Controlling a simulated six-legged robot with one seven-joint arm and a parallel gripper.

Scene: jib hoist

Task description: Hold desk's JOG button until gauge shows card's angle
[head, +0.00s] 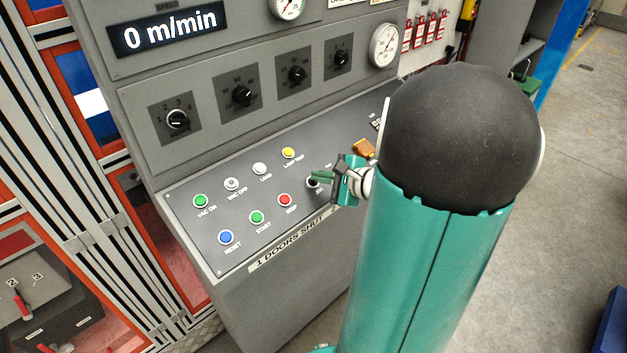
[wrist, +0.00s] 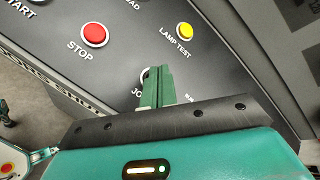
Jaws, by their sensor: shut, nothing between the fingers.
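My gripper (head: 318,176) is shut and empty, with its green fingers at the JOG button (head: 312,184) on the sloping grey desk (head: 215,255). A round white gauge (head: 384,45) is at the panel's upper right, and a second gauge (head: 287,7) is cut off at the top edge. Their readings are too small to tell. I cannot pick out the card with the angle.
Red STOP (wrist: 94,35) and yellow LAMP TEST (wrist: 185,30) buttons lie near the fingers. Green START (head: 257,217) and blue RESET (head: 225,237) are further left. An orange-brown part (head: 363,149) stands behind my gripper. The speed display (head: 167,30) reads 0 m/min.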

